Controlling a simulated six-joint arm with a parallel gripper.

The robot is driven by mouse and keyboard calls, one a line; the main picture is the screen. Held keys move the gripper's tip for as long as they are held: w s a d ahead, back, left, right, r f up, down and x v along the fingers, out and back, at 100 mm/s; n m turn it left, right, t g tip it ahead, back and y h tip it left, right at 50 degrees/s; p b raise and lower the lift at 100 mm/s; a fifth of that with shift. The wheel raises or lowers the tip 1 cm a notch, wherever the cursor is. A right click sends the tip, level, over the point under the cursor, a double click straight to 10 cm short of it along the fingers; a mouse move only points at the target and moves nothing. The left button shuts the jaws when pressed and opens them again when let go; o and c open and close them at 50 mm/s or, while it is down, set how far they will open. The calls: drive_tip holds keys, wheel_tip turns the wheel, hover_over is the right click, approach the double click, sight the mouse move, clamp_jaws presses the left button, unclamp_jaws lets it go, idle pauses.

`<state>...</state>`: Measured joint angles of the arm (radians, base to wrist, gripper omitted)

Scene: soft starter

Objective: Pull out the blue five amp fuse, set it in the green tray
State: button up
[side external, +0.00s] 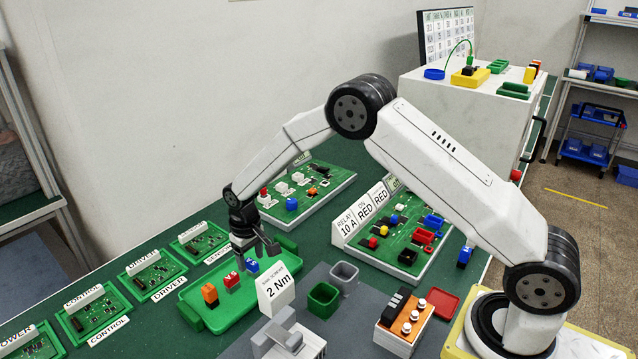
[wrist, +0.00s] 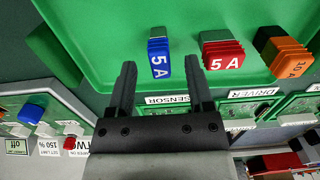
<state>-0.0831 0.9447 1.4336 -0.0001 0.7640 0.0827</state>
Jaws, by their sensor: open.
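A blue fuse marked 5 A (wrist: 159,58) stands on the large green tray (wrist: 110,40). In the side view the blue fuse (side external: 252,265) is at the end of a row on that tray (side external: 237,316). A red 5 A fuse (wrist: 222,55) and an orange 10 A fuse (wrist: 287,55) stand beside it. My gripper (wrist: 159,68) is open and empty, and the blue fuse shows between its fingertips. In the side view my gripper (side external: 256,252) hangs just above the fuse. I cannot tell whether the fingers reach down beside it.
A white "2 Nm" sign (side external: 276,289) stands close by the tray. Small green bin (side external: 322,299) and grey bin (side external: 344,277) are to its right. Boards with parts (side external: 305,192) lie behind.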

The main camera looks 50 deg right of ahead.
sight(252, 261)
drive_tip(key=shift+r, duration=3.45)
drive_tip(key=shift+s, duration=0.1)
drive_tip(key=shift+s+d+r, duration=0.2)
drive_tip(key=shift+s+r, duration=0.2)
drive_tip(key=shift+s, duration=0.1)
drive_tip(key=s+d+r+t, duration=0.1)
drive_tip(key=s+d+r, duration=0.1)
drive_tip(key=s, duration=1)
drive_tip(key=s+d+r+t, duration=0.1)
drive_tip(key=s+d+r, duration=0.1)
drive_tip(key=s, duration=0.9)
drive_tip(key=shift+s+t, duration=0.3)
drive_tip(key=shift+s, duration=0.05)
